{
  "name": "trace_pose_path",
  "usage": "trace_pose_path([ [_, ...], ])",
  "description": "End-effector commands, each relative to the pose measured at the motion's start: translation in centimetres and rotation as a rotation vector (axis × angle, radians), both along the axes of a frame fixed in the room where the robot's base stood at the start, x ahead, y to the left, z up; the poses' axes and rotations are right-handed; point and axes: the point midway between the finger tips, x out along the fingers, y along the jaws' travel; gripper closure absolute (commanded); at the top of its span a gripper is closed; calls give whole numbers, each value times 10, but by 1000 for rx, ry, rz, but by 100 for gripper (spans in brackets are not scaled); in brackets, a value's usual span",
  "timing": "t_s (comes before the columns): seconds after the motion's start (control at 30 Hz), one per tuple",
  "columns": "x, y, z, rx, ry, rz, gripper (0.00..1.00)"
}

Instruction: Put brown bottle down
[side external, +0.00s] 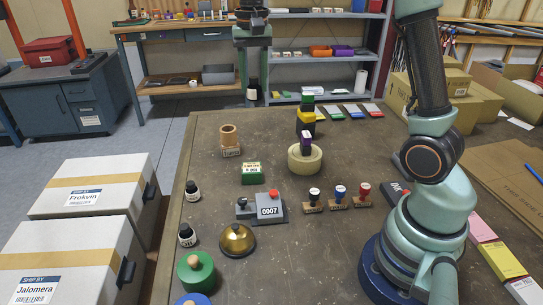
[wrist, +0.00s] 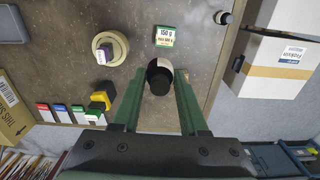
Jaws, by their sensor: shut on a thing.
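The brown bottle is dark with a pale label and a black cap. In the wrist view the bottle (wrist: 160,80) sits between the two green fingers of my gripper (wrist: 158,105), cap toward the camera. In the side external view my gripper (side external: 253,88) points down near the far edge of the brown table (side external: 330,200). It holds the bottle (side external: 252,91) roughly upright, apparently above the tabletop. The wooden cup (side external: 229,137) stands nearer the side camera.
A tape roll (side external: 305,159) with a purple-topped item, a green 150 g box (side external: 252,173), a grey counter (side external: 262,208), a brass bell (side external: 236,241) and stamps (side external: 338,197) occupy the table. Shipping cartons (side external: 95,190) stand at left. Bare tabletop shows between them.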

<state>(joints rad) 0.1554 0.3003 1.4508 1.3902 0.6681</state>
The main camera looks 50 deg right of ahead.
Motion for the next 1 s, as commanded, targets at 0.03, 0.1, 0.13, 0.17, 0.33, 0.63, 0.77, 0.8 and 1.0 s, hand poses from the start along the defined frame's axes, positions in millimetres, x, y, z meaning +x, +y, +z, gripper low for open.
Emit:
trace_pose_path([
  [0.03, 3, 8, 0, 0, 0, 20, 100],
  [0.1, 5, 13, -2, 0, 1, 33, 100],
  [0.13, 6, 15, -4, 1, 2, 37, 100],
  [0.17, 6, 16, -7, 1, 2, 39, 100],
  [0.33, 6, 16, -42, 0, 6, 40, 100],
  [0.63, 5, 16, -116, 1, 5, 38, 100],
  [0.77, 5, 15, -141, 0, 4, 38, 100],
  [0.8, 5, 15, -146, 0, 3, 38, 100],
  [1.0, 6, 15, -160, 0, 1, 38, 100],
])
